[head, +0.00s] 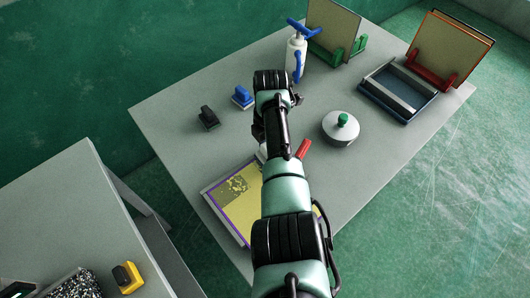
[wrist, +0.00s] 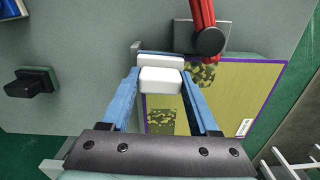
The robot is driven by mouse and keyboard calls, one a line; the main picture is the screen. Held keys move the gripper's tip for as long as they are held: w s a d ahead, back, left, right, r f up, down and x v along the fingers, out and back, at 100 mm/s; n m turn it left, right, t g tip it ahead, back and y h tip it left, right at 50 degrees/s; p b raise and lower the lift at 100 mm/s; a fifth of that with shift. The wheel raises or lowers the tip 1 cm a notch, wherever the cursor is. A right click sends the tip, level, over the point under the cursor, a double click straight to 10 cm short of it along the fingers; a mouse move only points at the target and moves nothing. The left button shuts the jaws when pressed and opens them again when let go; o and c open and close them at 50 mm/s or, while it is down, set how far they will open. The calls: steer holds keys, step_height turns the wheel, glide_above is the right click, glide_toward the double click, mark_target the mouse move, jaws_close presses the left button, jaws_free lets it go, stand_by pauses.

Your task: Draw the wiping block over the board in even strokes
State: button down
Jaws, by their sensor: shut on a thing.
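My gripper (wrist: 160,88) has blue fingers and is shut on a white wiping block (wrist: 160,80). In the head view my arm hides the gripper and most of the block. The yellow board (head: 235,213) with a purple edge lies flat on the grey table. It also shows in the wrist view (wrist: 225,115), with dark speckled patches (wrist: 165,117) on it. The block is at the board's upper left edge in the wrist view. I cannot tell whether it touches the surface.
A red-handled tool (head: 304,149) lies close to the board. Black (head: 208,119) and blue (head: 242,97) handled blocks, a spray bottle (head: 297,55), a round lidded pot (head: 341,128) and a tray (head: 400,92) stand on the table. A side table (head: 60,215) is at left.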

step_height(320, 180, up, 6)
steer(key=p, duration=0.5)
stand_by(0.4)
steer(key=shift+r+p, duration=1.6)
steer(key=shift+a, duration=0.1)
